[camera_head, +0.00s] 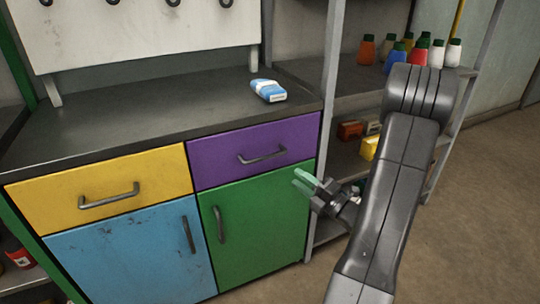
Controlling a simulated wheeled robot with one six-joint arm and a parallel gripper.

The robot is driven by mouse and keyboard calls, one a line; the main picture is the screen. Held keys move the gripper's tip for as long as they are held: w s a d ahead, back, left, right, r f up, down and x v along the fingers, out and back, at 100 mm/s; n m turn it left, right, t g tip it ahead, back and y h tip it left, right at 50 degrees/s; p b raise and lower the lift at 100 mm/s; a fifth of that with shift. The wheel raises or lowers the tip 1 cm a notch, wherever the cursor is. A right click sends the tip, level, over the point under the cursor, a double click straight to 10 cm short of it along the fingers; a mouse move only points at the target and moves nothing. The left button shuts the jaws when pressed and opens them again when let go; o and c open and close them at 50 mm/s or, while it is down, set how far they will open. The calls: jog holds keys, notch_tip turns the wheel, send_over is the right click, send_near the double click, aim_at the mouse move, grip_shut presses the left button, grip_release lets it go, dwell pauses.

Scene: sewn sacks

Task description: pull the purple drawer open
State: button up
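The purple drawer (225,154) is at the upper right of the cabinet front and looks closed, flush with the front. Its dark bar handle (262,156) runs across the middle of its face. My gripper (303,182) is to the right of and lower than the handle in the picture, in front of the green door's upper right edge. Its greenish fingertips point left and show a gap between them. It is apart from the handle and holds nothing that I can see.
The yellow drawer (60,193), blue door (140,255) and green door (265,225) fill the rest of the front. A blue and white packet (268,91) lies on the dark worktop (150,105). A metal shelf rack (328,110) with several bottles stands right. Floor is clear at right.

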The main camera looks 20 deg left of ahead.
aim_at(268, 157)
jog(key=b+x, duration=0.2)
jog(key=x, duration=1.1)
jog(key=shift+s+a, duration=0.1)
jog(key=shift+a, duration=0.05)
grip_shut()
